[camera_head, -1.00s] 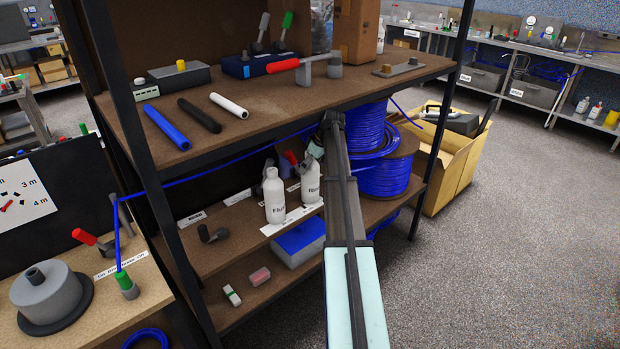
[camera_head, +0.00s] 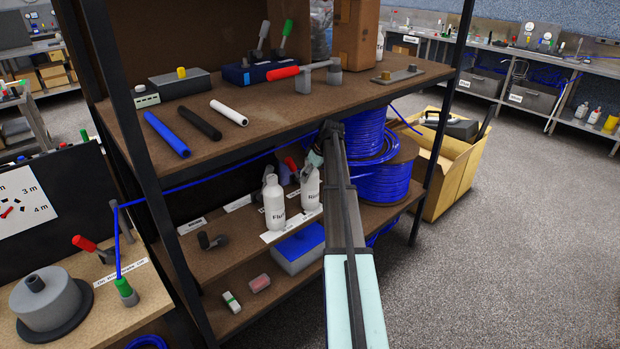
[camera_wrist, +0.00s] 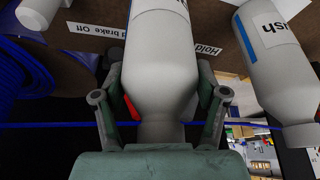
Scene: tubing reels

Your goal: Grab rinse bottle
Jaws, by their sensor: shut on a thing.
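The rinse bottle (camera_head: 310,191) is white and stands upright on the middle shelf; its label is only partly readable. In the wrist view the bottle (camera_wrist: 160,65) fills the middle, with its label cut off at the top edge. My gripper (camera_wrist: 161,108) is shut on it, with one finger on each side near its neck. In the head view my gripper (camera_head: 317,157) is mostly hidden behind my arm, at the top of the bottle. The bottle's base appears to be at shelf level; I cannot tell whether it touches.
A similar flush bottle (camera_head: 274,205) stands close on the left; it also shows in the wrist view (camera_wrist: 272,60). Blue tubing reels (camera_head: 382,183) are close on the right. The upper shelf (camera_head: 270,112) lies above my gripper, and a blue tube runs across behind the bottles.

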